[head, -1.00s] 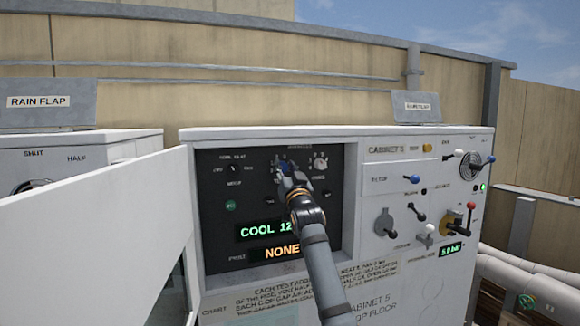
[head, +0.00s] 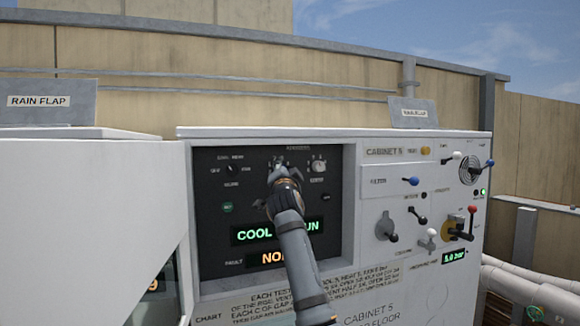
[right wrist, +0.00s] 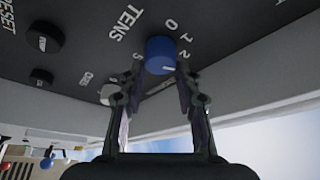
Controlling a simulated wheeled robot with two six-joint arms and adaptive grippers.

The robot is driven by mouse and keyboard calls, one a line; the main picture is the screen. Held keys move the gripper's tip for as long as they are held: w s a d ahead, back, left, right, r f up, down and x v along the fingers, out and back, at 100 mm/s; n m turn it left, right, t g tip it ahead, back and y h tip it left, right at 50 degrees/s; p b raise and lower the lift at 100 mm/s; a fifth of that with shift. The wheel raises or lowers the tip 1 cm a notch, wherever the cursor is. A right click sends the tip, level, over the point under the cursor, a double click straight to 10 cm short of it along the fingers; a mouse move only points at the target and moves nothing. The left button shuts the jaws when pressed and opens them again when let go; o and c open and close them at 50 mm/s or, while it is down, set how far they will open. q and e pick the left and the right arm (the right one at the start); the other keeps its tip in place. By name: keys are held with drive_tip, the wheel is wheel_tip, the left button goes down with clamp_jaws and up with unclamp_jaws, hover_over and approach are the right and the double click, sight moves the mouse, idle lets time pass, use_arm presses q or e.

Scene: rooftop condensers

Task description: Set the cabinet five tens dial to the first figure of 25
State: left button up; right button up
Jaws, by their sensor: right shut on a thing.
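The tens dial (right wrist: 160,52) is a blue knob under the word TENS on the dark panel, seen in the right wrist view. Figures 0, 1 and 2 run down its right side. A short white mark shows low on the knob; I cannot tell which figure it is set to. My right gripper (right wrist: 158,82) is shut on the knob, one finger on each side. In the head view my right gripper (head: 277,172) is at the upper middle of the panel (head: 212,255) and hides most of the dial. My left gripper is not in view.
A second dial (head: 318,166) sits right of my gripper. Green and orange displays (head: 262,258) below are partly covered by my arm. Levers and switches (head: 411,181) fill the cabinet's right face. A large white panel (head: 90,215) stands close on the left.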

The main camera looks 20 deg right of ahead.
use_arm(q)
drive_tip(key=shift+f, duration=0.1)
use_arm(e)
drive_tip(key=shift+w+a+f, duration=0.15)
drive_tip(key=shift+f, duration=0.25)
drive_tip(key=o, duration=1.2)
drive_tip(key=shift+a+r, duration=0.1)
drive_tip(key=shift+a, duration=0.2)
drive_tip(key=shift+c, duration=0.2)
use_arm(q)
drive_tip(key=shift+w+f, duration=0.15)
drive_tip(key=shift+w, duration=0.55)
use_arm(e)
drive_tip(key=v, duration=0.7)
drive_tip(key=shift+s, duration=0.45)
drive_tip(key=shift+w+d, duration=0.1)
